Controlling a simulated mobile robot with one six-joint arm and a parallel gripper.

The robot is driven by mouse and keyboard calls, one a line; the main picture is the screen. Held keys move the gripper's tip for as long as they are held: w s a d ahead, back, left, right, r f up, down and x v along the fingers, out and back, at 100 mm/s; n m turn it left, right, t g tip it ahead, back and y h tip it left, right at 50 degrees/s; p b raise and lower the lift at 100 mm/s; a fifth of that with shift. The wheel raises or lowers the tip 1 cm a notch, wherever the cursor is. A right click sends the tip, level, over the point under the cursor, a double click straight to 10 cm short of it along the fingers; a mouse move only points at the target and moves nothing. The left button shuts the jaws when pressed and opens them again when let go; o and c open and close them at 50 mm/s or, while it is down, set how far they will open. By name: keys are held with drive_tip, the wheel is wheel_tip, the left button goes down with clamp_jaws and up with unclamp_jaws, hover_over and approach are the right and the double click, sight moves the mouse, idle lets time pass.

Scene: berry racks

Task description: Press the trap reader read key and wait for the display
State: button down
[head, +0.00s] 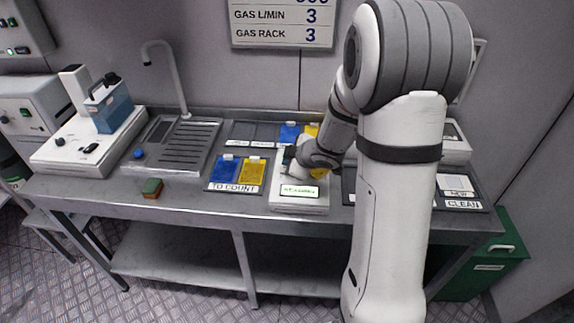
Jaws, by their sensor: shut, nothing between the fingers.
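The trap reader (299,205) is a pale box near the front edge of the bench, right of the middle. Its small display (299,190) is lit pale green with dark text too small to read surely. My gripper (286,165) is shut and empty over the back part of the reader, pointing down. My gripper and wrist hide that part, and I cannot make out the read key or whether the fingertips touch it.
Left of the reader, a tray marked TO COUNT (235,188) holds blue and yellow cards. A tray marked CLEAN (463,204) lies to the right, partly behind my arm. A sponge (152,188), sink (172,147) and tap (167,75) are left. A green bin (492,262) stands right.

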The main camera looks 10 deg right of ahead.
drive_tip(key=shift+r, duration=0.4)
wheel_tip(320, 180, up, 5)
drive_tip(key=p, duration=0.5)
drive_tip(key=shift+p, duration=0.35)
